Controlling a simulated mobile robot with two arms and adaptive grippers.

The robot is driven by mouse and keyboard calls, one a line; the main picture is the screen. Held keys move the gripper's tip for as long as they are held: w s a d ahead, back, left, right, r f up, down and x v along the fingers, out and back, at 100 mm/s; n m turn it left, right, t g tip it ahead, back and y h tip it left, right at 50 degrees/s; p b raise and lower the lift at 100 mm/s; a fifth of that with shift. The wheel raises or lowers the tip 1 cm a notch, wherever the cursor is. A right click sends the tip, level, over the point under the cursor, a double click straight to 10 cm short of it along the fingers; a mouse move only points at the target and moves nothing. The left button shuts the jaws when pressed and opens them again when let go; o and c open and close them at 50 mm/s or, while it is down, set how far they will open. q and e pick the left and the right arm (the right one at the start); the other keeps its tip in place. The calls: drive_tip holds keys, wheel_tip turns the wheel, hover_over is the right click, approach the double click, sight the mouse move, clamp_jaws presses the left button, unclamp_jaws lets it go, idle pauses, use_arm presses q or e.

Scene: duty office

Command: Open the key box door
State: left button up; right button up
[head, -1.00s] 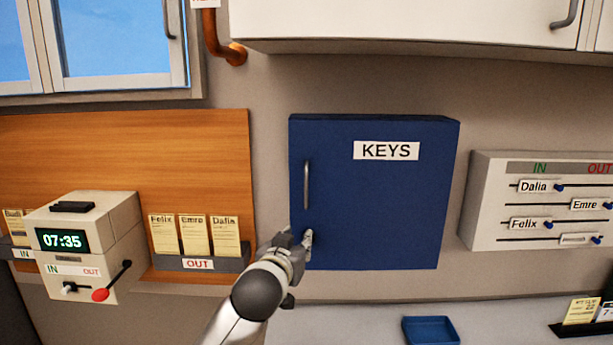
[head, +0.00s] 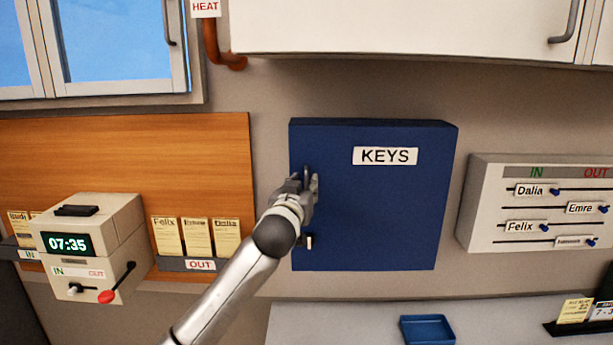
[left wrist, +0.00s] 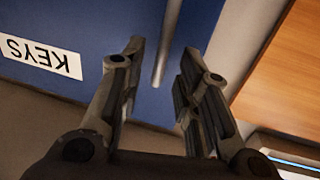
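The blue key box (head: 385,215) hangs on the wall, its door shut, with a white KEYS label (head: 386,156). The label shows upside down in the left wrist view (left wrist: 40,57). My left gripper (head: 307,182) is at the upright handle on the door's left side and hides most of it. In the left wrist view, the two fingers (left wrist: 162,72) are apart, with the grey handle (left wrist: 167,45) between and just beyond their tips; neither finger clearly touches it. My right gripper is not in view.
A time clock (head: 88,240) and card rack (head: 200,264) are to the left. An IN/OUT board (head: 535,205) is to the right. A white cabinet (head: 400,25) hangs above. A blue tray (head: 428,330) lies on the counter below.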

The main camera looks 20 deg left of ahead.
sight(306, 183)
use_arm(q)
drive_tip(key=shift+w+a+p, duration=0.1)
drive_tip(key=shift+w+p, duration=0.45)
drive_tip(key=shift+w, duration=1)
drive_tip(key=shift+a, duration=0.1)
clamp_jaws()
